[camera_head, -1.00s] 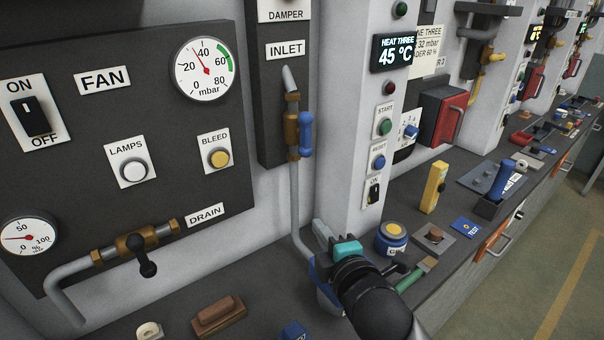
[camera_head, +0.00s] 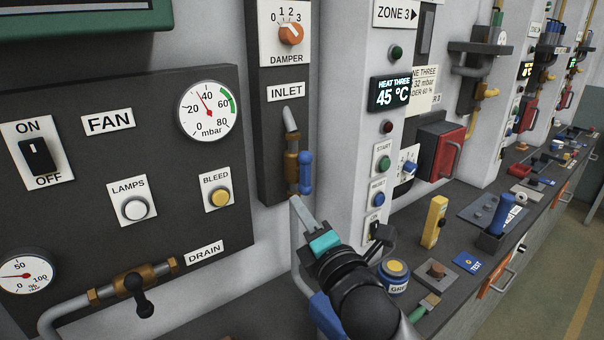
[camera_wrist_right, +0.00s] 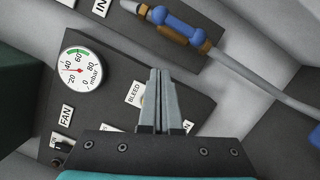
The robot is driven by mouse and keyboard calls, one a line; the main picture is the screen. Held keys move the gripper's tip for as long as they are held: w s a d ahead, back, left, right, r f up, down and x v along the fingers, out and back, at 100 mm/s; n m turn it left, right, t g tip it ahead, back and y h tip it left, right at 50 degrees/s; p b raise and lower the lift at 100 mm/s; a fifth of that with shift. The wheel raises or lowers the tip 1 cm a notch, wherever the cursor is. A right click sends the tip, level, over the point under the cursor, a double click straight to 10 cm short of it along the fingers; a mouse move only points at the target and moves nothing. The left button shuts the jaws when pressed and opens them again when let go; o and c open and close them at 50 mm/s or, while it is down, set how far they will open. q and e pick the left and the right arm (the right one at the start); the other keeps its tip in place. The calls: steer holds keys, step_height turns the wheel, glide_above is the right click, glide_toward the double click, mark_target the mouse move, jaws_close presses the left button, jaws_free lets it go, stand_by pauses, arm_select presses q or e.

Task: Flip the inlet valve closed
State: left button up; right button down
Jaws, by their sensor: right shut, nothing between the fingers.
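The inlet valve has a blue handle (camera_head: 306,174) on a brass body (camera_head: 291,166), set in a grey pipe below the INLET label (camera_head: 286,92). The handle stands upright, in line with the pipe. In the right wrist view, the blue handle (camera_wrist_right: 178,21) lies along the pipe at the top, beyond the fingertips. My right gripper (camera_head: 297,203) is just below the valve, its grey fingers pointing up towards it. The fingers (camera_wrist_right: 157,74) are together with nothing between them. I cannot tell if they touch the pipe. My left gripper is not in view.
The damper knob (camera_head: 290,34) is above the valve. A dark panel with a gauge (camera_head: 207,110), buttons and a drain valve (camera_head: 137,285) is to the left. A white column with buttons stands close on the right. Several loose items, including a yellow block (camera_head: 434,221), lie on the bench.

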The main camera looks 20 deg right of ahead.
mark_target(305, 173)
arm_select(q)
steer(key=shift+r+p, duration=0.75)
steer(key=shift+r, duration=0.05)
arm_select(e)
steer(key=w+d+r, duration=0.2)
steer(key=w, duration=0.6)
steer(key=shift+w+d, duration=0.15)
steer(key=shift+d, duration=0.15)
steer(key=shift+r, duration=0.1)
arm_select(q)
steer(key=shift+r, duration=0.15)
arm_select(e)
steer(key=shift+w, duration=0.1)
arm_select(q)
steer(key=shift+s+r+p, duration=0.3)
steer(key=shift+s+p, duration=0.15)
arm_select(e)
steer(key=shift+r+m, duration=0.15)
steer(key=shift+m, duration=0.35)
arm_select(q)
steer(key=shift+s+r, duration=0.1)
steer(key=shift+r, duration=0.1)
arm_select(e)
steer(key=shift+d, duration=0.1)
